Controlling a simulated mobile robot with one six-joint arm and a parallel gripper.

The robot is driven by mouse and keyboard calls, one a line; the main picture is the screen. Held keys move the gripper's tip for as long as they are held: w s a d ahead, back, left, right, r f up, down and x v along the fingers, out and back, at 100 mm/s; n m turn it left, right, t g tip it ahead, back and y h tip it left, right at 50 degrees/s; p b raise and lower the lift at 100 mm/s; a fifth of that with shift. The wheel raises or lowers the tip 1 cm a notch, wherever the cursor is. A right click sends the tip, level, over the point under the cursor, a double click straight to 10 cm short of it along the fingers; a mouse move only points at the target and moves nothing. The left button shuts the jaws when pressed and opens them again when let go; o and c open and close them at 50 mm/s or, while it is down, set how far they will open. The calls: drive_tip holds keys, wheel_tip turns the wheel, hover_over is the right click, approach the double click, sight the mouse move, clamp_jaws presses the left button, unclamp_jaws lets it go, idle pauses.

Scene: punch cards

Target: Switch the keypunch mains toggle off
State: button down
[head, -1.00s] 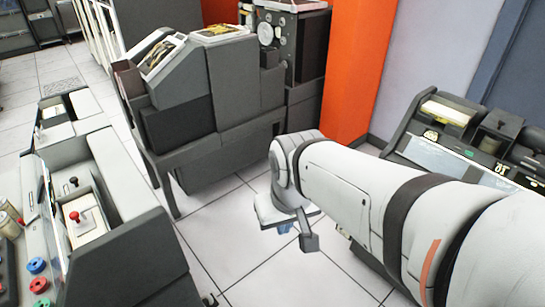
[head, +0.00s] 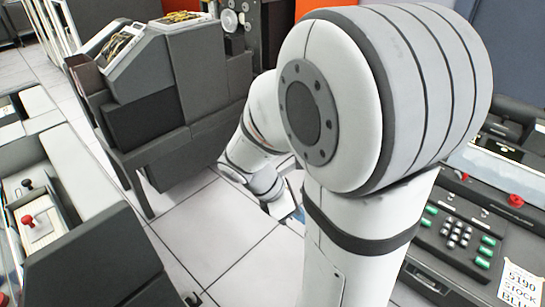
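A grey machine with a keypad, which looks like the keypunch (head: 440,275), stands at the right, partly hidden by my arm. It has a red knob (head: 515,200) and a smaller red part on its upper panel. I cannot tell whether either is the mains toggle, or its position. My gripper (head: 288,208) is low over the floor near the middle, apart from this machine. It is mostly hidden behind my arm, and its fingers cannot be made out.
At the left, a console bears a red-knobbed lever (head: 28,220) and a black-knobbed lever (head: 27,184). A dark grey machine (head: 165,110) stands at back left. Tiled floor (head: 215,235) is open between them. A paper sign (head: 521,284) is at lower right.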

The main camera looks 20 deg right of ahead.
drive_tip(key=w+d+f+m+t+h+b, duration=0.2)
drive_tip(key=f+m, duration=0.6)
drive_tip(key=m, duration=0.4)
drive_tip(key=w+d+f+m+t+h+b, duration=0.2)
drive_tip(key=w+d+f+m+h+b, duration=0.1)
drive_tip(key=w+f+m, duration=0.4)
drive_tip(key=w+d+f+m+t+h+b, duration=0.2)
drive_tip(key=f+m, duration=0.8)
drive_tip(key=m, duration=0.6)
drive_tip(key=w+d+t+h, duration=0.1)
drive_tip(key=w+d+h, duration=0.1)
drive_tip(key=shift+w+d+f+m+b, duration=0.2)
drive_tip(key=shift+w+m+b, duration=0.1)
drive_tip(key=shift+w, duration=0.1)
drive_tip(key=b+x, duration=0.1)
drive_tip(key=x, duration=0.9)
